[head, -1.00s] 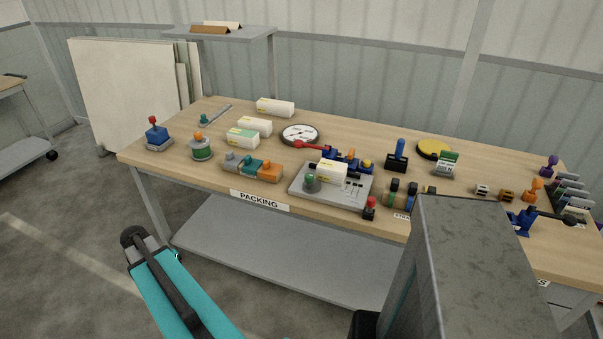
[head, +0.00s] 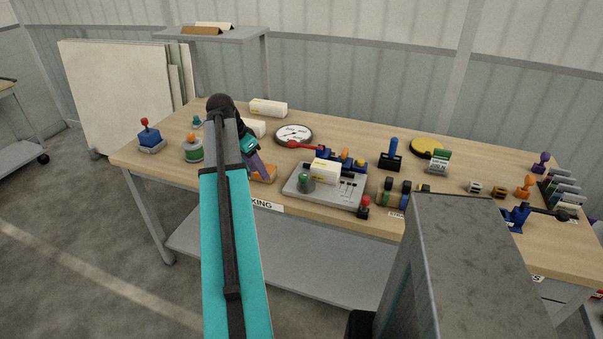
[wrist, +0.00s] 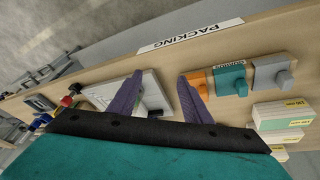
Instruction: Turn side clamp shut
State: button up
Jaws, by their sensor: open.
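A blue clamp (head: 328,153) with a red handle (head: 304,146) stands behind the grey fixture plate (head: 294,188). Its handle points left. A white box (head: 325,170) lies on the plate, beside a green knob (head: 306,182). Another blue clamp (head: 516,214) with a black handle (head: 555,214) sits at the right front edge; I cannot tell which is the side clamp. My gripper (head: 254,160) has purple fingers and is left of the plate, over the table. The wrist view shows the fingers apart and empty (wrist: 158,80), with the plate (wrist: 104,92) partly hidden behind the left one.
An orange block (head: 264,174) sits close to my right finger in the wrist view, with teal (wrist: 231,77) and grey (wrist: 270,72) blocks beyond. A red-topped knob (head: 364,205) stands at the plate's front right corner. White boxes (head: 268,107) and a dial (head: 294,134) lie behind.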

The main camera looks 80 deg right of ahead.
aim_at(303, 175)
jog(key=s+d+r+m, duration=0.3)
jog(key=s+r, duration=0.5)
jog(key=s, duration=0.1)
jog(key=shift+s+g, duration=0.15)
jog(key=shift+g, duration=0.15)
jog(key=shift+f, duration=0.25)
jog(key=shift+p+x, duration=1.25)
jog(key=shift+x, duration=5.45)
jog(key=shift+d, duration=0.2)
